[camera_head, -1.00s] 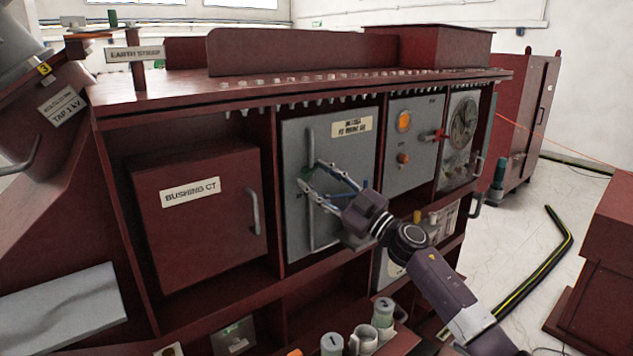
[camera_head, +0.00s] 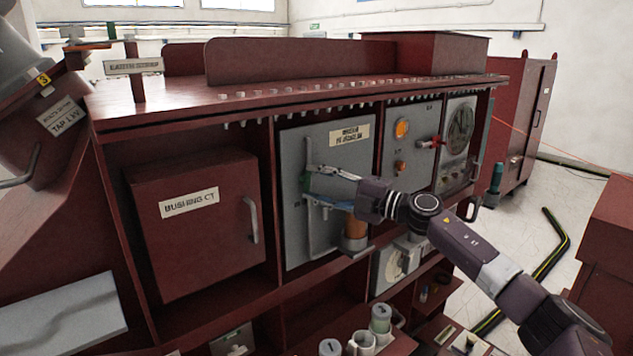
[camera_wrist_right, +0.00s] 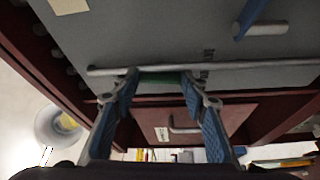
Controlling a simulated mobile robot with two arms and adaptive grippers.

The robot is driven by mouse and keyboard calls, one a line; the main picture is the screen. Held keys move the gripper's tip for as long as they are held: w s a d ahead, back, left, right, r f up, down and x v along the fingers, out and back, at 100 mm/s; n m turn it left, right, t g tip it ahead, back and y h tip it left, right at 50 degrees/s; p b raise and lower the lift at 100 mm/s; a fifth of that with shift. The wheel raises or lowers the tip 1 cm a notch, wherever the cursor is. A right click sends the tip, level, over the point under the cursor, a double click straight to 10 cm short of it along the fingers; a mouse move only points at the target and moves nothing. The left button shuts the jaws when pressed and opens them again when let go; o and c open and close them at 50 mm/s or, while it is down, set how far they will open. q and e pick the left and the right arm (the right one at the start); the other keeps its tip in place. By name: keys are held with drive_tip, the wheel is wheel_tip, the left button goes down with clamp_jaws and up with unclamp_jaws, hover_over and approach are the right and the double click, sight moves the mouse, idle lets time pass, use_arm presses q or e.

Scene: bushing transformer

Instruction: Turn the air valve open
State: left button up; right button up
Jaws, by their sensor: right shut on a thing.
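My right gripper (camera_head: 312,185) is in front of the tall grey door (camera_head: 345,145), at its long vertical handle (camera_head: 310,225). In the right wrist view, the two blue-padded fingers (camera_wrist_right: 158,78) are at the handle bar (camera_wrist_right: 250,65), with a green piece (camera_wrist_right: 160,78) between their tips. The fingers are shut on this green piece, close to the bar; whether they touch the bar is unclear. No part is plainly marked as the air valve. A small red-handled fitting (camera_head: 432,143) is on the grey panel to the right. My left gripper is out of view.
The red bushing CT box (camera_head: 200,235) is at the left. An orange cylinder (camera_head: 355,228) stands below my right gripper. A round dial (camera_head: 461,128) is at the right. Several pale cylinders (camera_head: 381,318) stand low in front. The floor to the right (camera_head: 515,245) is partly clear.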

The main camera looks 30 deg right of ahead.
drive_tip(key=shift+n+g+p, duration=0.3)
drive_tip(key=shift+n, duration=0.5)
drive_tip(key=o, duration=1.2)
drive_tip(key=shift+c, duration=0.2)
drive_tip(key=shift+s+d+f, duration=0.1)
drive_tip(key=shift+s+d, duration=0.1)
drive_tip(key=shift+s, duration=0.05)
drive_tip(key=v, duration=1.1)
drive_tip(key=shift+s, duration=0.25)
